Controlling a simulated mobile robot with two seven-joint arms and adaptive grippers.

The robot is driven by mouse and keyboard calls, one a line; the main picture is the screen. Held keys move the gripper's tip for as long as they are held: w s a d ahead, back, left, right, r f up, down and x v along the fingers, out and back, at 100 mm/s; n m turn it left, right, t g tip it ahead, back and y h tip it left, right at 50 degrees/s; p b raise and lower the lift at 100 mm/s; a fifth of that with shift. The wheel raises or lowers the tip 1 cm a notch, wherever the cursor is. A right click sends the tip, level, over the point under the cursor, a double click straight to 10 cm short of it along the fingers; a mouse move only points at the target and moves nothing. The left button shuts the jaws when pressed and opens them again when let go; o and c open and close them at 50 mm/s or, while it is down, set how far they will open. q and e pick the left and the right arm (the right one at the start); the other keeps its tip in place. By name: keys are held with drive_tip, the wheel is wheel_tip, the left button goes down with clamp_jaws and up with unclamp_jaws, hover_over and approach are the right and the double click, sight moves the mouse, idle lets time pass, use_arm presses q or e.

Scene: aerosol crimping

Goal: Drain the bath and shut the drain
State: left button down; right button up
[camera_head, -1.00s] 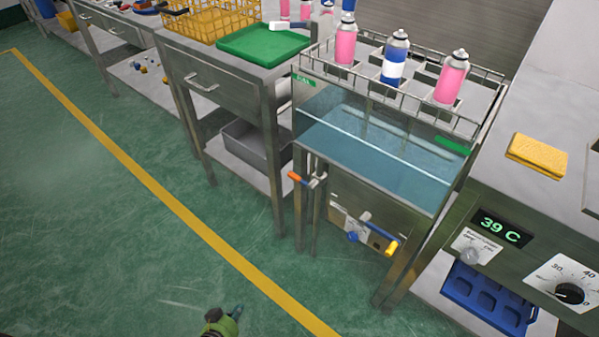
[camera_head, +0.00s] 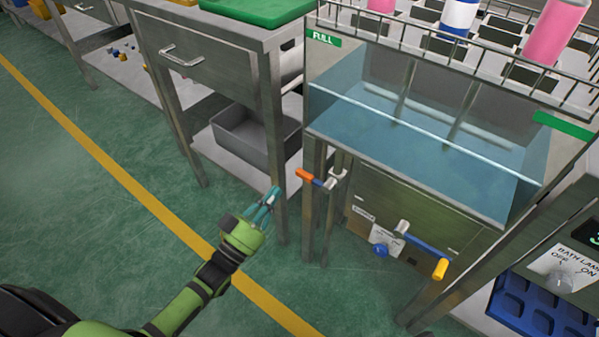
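The bath (camera_head: 345,62) is a clear-walled tank holding blue water, its surface somewhat below the green FULL label (camera_head: 323,39). An orange-tipped valve handle (camera_head: 306,175) sits on pipework below the bath's left corner. A lever with a blue shaft and yellow tip (camera_head: 427,248) slopes down to the right on the front below the bath. I cannot tell which handle works the drain. My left gripper (camera_head: 271,196) is left of the orange handle in the picture, apart from it and empty. Its finger opening is unclear. My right gripper is not in view.
A blue knob (camera_head: 381,251) and a small placard are left of the blue-yellow lever. Metal table legs (camera_head: 272,130) stand close behind my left gripper. A grey bin (camera_head: 250,140) sits on the lower shelf. Spray cans (camera_head: 459,16) stand in the rack above the bath. The floor at left is clear.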

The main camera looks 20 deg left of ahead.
sight(307, 162)
use_arm(q)
drive_tip(key=b+x, duration=0.1)
drive_tip(key=x, duration=0.9)
drive_tip(key=shift+w+f, duration=0.1)
wheel_tip(307, 162, down, 3)
drive_tip(key=shift+r+b, duration=0.15)
drive_tip(key=shift+b, duration=0.55)
drive_tip(key=shift+f, duration=0.65)
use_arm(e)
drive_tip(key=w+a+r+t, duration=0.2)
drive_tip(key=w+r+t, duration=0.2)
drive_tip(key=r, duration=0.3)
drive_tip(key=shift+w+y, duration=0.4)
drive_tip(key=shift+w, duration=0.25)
